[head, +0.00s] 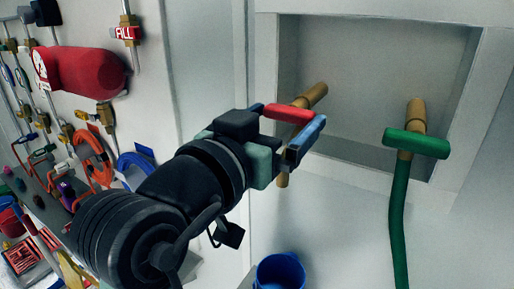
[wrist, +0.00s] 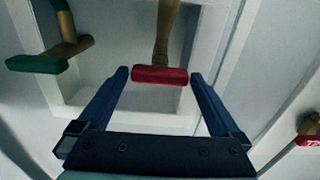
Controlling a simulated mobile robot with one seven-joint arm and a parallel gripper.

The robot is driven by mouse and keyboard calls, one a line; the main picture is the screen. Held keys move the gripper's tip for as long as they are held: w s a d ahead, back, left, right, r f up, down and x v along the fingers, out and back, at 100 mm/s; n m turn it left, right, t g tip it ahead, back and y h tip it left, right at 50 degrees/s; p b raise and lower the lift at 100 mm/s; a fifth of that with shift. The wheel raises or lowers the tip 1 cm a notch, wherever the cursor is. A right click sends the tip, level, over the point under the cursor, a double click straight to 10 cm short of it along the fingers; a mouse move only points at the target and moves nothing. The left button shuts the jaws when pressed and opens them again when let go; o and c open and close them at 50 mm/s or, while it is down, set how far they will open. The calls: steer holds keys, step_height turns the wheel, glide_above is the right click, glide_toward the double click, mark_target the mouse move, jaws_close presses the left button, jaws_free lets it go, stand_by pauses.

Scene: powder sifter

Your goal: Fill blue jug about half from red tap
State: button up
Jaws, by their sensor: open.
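The red tap has a red bar handle (head: 288,113) on a brass body (head: 314,95) in a wall recess. Its spout (head: 283,180) shows below my gripper. In the wrist view the red handle (wrist: 160,75) lies crosswise between my open blue fingertips (wrist: 159,73), with a small gap at each end. In the head view my gripper (head: 291,126) is at the handle, partly covering the tap. The blue jug (head: 280,271) stands upright below the spout in the picture, cut off by the bottom edge. Whether it is directly under the spout, and its contents, I cannot tell.
A green-handled tap (head: 416,143) with a green hose (head: 400,220) is to the right; its green handle (wrist: 35,63) is at left in the wrist view. A red tank (head: 80,72), valves and pipes fill the left wall.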

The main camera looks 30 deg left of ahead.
steer(key=s+b, duration=0.1)
steer(key=s, duration=0.6)
steer(key=shift+s+a+b, duration=0.15)
steer(key=shift+s+b, duration=0.25)
steer(key=s+d+r+t, duration=0.1)
steer(key=d+r+t, duration=0.8)
steer(key=d+r, duration=0.6)
steer(key=shift+s+d+y, duration=0.15)
steer(key=shift+d+y, duration=0.15)
steer(key=shift+d, duration=0.55)
steer(key=shift+c, duration=0.2)
